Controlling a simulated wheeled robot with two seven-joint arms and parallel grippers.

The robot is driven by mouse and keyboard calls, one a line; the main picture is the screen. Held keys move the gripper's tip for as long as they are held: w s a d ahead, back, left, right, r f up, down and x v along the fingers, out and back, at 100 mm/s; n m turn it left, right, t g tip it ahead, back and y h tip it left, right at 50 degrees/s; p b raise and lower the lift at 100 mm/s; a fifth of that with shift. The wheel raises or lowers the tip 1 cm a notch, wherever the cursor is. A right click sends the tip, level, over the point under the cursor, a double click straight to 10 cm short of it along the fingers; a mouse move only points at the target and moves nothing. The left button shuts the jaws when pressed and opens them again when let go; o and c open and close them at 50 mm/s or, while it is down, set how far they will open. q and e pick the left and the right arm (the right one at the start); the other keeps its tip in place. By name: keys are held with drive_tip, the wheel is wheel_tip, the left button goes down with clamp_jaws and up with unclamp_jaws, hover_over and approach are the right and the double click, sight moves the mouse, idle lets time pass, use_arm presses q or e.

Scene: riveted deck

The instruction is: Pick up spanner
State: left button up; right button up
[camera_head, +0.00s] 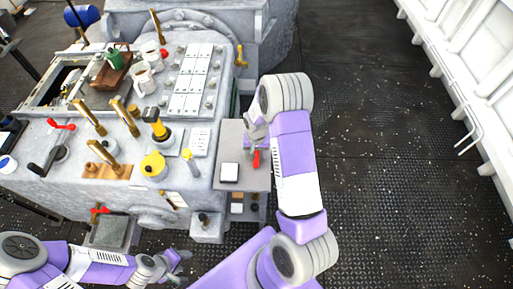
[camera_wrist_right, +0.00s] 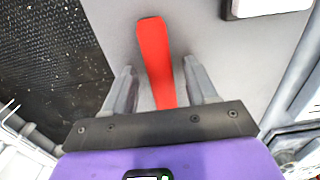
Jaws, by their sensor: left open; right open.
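A flat red piece (camera_head: 256,158), which looks like the spanner or its handle, lies on the grey side shelf (camera_head: 231,140) at the right end of the machine. In the right wrist view the red piece (camera_wrist_right: 153,50) lies between the two fingers of my right gripper (camera_wrist_right: 158,75); its near end is hidden behind the gripper body. The right gripper is open, and its fingers stand apart on either side of the red piece. My left gripper (camera_head: 183,268) is open and empty low in the head view, in front of the machine.
A white square pad (camera_head: 229,172) sits on the shelf near the red piece. Dark deck floor (camera_head: 370,150) is clear to the right.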

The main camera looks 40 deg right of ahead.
clamp_jaws()
idle(0.3)
drive_tip(key=shift+r, duration=0.15)
wheel_tip(320, 180, up, 10)
drive_tip(key=p, duration=0.2)
